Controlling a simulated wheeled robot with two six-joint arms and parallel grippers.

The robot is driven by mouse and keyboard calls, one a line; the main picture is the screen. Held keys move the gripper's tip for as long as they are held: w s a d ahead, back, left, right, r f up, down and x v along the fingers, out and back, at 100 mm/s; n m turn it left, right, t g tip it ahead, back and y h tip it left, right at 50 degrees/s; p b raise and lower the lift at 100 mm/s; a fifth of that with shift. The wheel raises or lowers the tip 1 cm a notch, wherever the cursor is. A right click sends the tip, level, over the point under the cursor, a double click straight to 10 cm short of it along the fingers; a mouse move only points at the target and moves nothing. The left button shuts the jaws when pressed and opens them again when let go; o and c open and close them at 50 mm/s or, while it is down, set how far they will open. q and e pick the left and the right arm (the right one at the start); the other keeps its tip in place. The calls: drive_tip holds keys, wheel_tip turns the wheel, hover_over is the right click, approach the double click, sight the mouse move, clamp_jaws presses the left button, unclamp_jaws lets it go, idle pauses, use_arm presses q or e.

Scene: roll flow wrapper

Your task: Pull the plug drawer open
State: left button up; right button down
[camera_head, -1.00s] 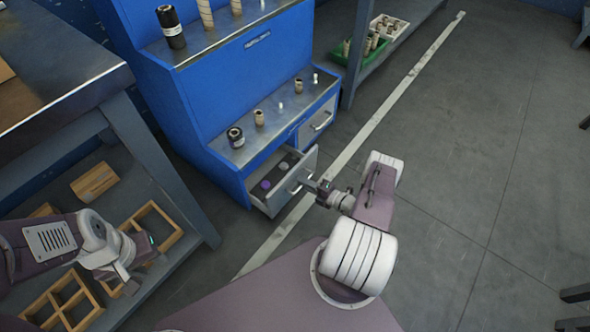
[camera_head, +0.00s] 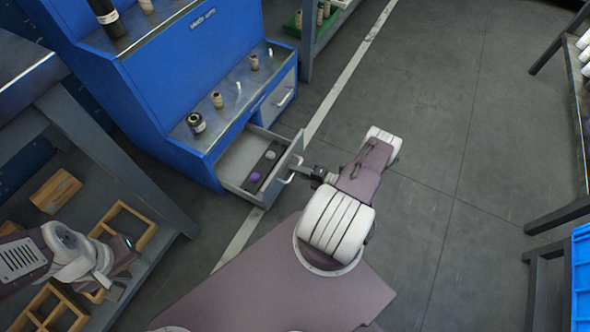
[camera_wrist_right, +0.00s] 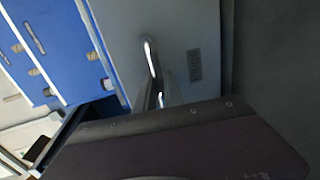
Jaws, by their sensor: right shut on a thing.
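The plug drawer (camera_head: 239,163) stands pulled out of the lower left of the blue cabinet. A purple plug and a white plug (camera_head: 270,155) lie on a dark strip inside it. My right gripper (camera_head: 299,173) is at the drawer's front and shut on its handle (camera_head: 288,178); my arm hides part of the grip. In the right wrist view the grey drawer front (camera_wrist_right: 185,45) and a bright bar handle (camera_wrist_right: 152,60) show close up. My left gripper (camera_head: 118,268) is at the lower left, away from the drawer; its fingers are too small to read.
The blue cabinet (camera_head: 180,60) carries several rolls and small pegs on its steps. A second closed drawer (camera_head: 280,101) is right of the open one. A table with wooden trays (camera_head: 125,225) stands at left. A blue crate (camera_head: 582,270) is at right. Floor between is clear.

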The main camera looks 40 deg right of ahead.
drive_tip(key=c, duration=1.5)
unclamp_jaws()
drive_tip(key=shift+o, duration=0.2)
drive_tip(key=p+v, duration=0.3)
drive_tip(key=v, duration=0.6)
